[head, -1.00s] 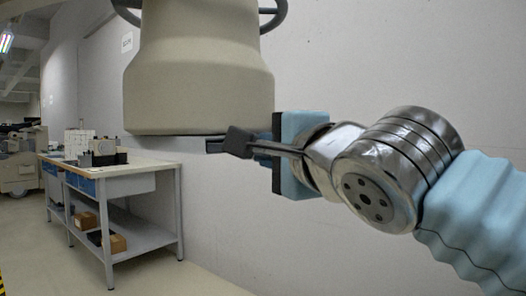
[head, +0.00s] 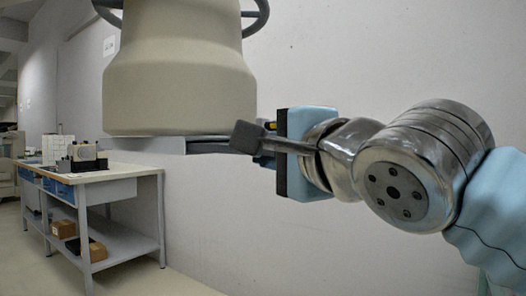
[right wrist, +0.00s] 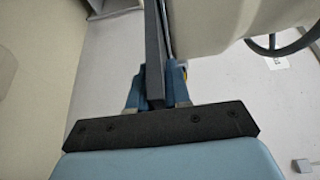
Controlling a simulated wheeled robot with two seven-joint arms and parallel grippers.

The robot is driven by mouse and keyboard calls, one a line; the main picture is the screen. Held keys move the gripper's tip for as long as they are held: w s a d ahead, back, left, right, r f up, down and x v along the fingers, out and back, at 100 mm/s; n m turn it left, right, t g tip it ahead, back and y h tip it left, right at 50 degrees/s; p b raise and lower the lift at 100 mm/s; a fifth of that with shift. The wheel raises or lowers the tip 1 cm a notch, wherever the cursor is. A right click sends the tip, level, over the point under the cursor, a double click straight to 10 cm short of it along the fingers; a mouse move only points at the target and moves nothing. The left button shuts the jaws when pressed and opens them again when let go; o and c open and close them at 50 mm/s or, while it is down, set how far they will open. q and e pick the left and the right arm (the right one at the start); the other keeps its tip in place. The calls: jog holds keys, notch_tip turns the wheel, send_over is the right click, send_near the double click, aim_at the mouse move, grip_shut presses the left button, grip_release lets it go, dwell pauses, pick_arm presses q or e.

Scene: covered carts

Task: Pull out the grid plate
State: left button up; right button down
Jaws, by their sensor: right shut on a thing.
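The grid plate shows edge-on in the head view as a thin grey strip (head: 150,149) under the large beige column (head: 180,90). A dark bar (head: 206,147) continues from it to the right, towards my right gripper (head: 264,158). My right gripper is just right of the column's base, its fingertips partly hidden behind a dark block and rod. In the right wrist view its two blue fingers (right wrist: 153,92) are shut on a long dark bar (right wrist: 153,60), which appears to be the plate's edge or handle. The plate's grid face is not visible. My left gripper is not in view.
A workbench (head: 110,186) with a lower shelf, boxes and a small machine stands at the left. A dark handwheel (head: 262,12) is on the column above. A plain grey wall (head: 400,60) stands behind my right arm. The space left of my right gripper holds the column.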

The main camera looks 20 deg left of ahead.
jog(key=s+d+b, duration=0.2)
jog(key=s+d, duration=0.1)
jog(key=d, duration=0.6)
jog(key=shift+s+d, duration=0.2)
jog(key=shift+d, duration=0.05)
dwell(1.8)
jog(key=shift+r, duration=0.1)
dwell(0.4)
